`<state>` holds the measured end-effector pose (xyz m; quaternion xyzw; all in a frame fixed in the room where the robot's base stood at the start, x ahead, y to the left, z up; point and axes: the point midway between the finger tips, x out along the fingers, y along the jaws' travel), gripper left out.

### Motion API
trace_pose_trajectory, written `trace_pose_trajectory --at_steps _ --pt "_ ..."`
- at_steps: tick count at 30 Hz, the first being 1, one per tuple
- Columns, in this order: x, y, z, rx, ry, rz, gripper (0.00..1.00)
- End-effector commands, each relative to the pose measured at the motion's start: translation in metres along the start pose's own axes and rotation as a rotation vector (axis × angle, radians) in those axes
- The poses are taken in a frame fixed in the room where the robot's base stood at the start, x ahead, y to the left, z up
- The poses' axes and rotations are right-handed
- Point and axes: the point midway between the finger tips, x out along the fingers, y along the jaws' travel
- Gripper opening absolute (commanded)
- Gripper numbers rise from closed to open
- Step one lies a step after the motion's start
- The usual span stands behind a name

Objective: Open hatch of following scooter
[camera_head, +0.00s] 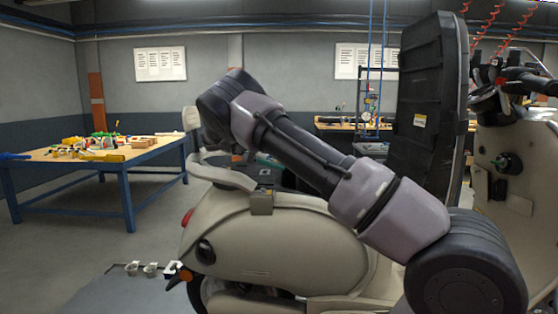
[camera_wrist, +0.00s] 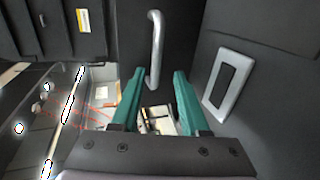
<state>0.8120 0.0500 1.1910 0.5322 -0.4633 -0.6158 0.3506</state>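The beige scooter (camera_head: 285,240) stands side-on in the head view, behind my arm. Its black seat-like lid (camera_head: 425,120) stands upright, with its ribbed underside and a small label showing. The black panel with a label (camera_wrist: 83,20) at the upper left of the wrist view looks like the same lid. My gripper (camera_wrist: 160,75) has two teal fingers, parted with nothing held between them. A silver bar handle (camera_wrist: 156,40) on a dark panel shows just beyond the fingertips; I cannot tell whether they touch it. In the head view my gripper is mostly hidden behind my arm.
A white-framed slot (camera_wrist: 228,78) is on the dark wall at right. A blue-legged table (camera_head: 75,155) with tools stands at the left, and another bench (camera_head: 335,126) at the back. Handlebars (camera_head: 520,78) show at the right. The floor (camera_head: 50,235) at left is clear.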

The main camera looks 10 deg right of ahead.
Motion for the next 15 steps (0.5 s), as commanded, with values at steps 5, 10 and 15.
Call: trace_pose_trajectory --at_steps 5,10,15 --pt "-0.001 0.003 -0.001 0.002 0.002 0.001 0.45" --pt "-0.007 0.022 -0.001 0.005 0.004 0.001 0.45" --pt "-0.019 0.053 0.000 0.004 0.003 0.000 0.45"
